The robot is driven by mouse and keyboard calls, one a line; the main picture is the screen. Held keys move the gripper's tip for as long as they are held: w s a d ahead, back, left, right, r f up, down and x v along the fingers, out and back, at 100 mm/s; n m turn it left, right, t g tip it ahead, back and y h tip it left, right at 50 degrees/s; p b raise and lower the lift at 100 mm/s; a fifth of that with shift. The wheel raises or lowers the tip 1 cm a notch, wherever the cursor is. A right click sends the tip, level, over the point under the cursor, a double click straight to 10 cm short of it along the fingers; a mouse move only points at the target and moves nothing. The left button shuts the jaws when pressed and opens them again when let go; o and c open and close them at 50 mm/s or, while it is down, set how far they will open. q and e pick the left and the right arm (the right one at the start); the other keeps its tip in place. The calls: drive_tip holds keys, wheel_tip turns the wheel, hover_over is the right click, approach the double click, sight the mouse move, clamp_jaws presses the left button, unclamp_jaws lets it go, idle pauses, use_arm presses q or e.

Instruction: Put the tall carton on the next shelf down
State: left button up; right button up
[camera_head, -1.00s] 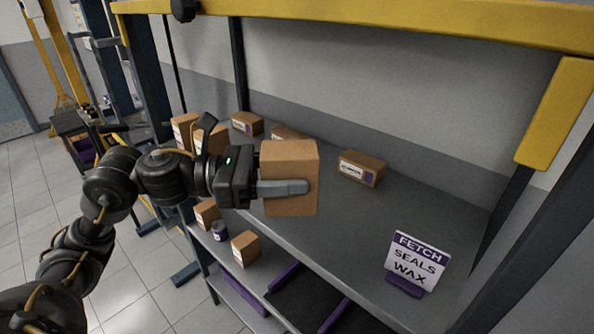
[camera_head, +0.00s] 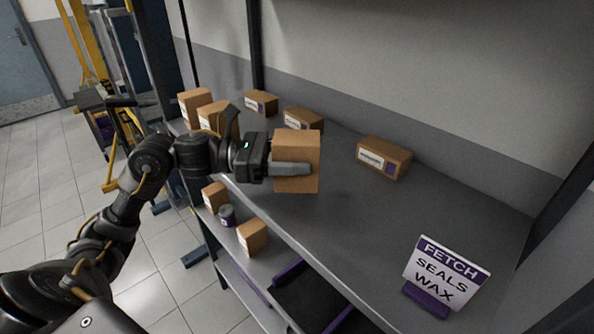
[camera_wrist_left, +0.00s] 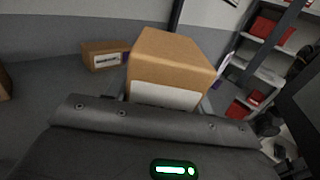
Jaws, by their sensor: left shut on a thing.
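My left gripper (camera_head: 293,169) is shut on the tall carton (camera_head: 298,147), a plain brown upright box. It holds the carton at the front edge of the upper shelf (camera_head: 355,215); whether its base touches the shelf I cannot tell. The left wrist view shows the carton (camera_wrist_left: 170,62) upright beyond the gripper, with a white label low on its near face. The shelf below (camera_head: 268,264) shows in front, under the upper shelf's edge. My right gripper is not in view.
Small cartons (camera_head: 384,158) stand along the back and left of the upper shelf. A "FETCH SEALS WAX" sign (camera_head: 446,272) stands at its right. The lower shelf holds two small cartons (camera_head: 252,236), a small jar (camera_head: 227,215) and a dark purple-edged tray (camera_head: 305,296).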

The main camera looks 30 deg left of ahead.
use_arm(q)
drive_tip(key=f, duration=0.3)
drive_tip(key=shift+w+a+f, duration=0.15)
drive_tip(key=shift+w+f, duration=0.1)
drive_tip(key=shift+w, duration=0.15)
drive_tip(key=shift+s+f, duration=0.1)
drive_tip(key=shift+s, duration=0.1)
drive_tip(key=shift+f+b, duration=0.25)
drive_tip(key=shift+b, duration=0.2)
drive_tip(key=o, duration=0.9)
drive_tip(key=shift+r, duration=0.1)
drive_tip(key=shift+o, duration=1.2)
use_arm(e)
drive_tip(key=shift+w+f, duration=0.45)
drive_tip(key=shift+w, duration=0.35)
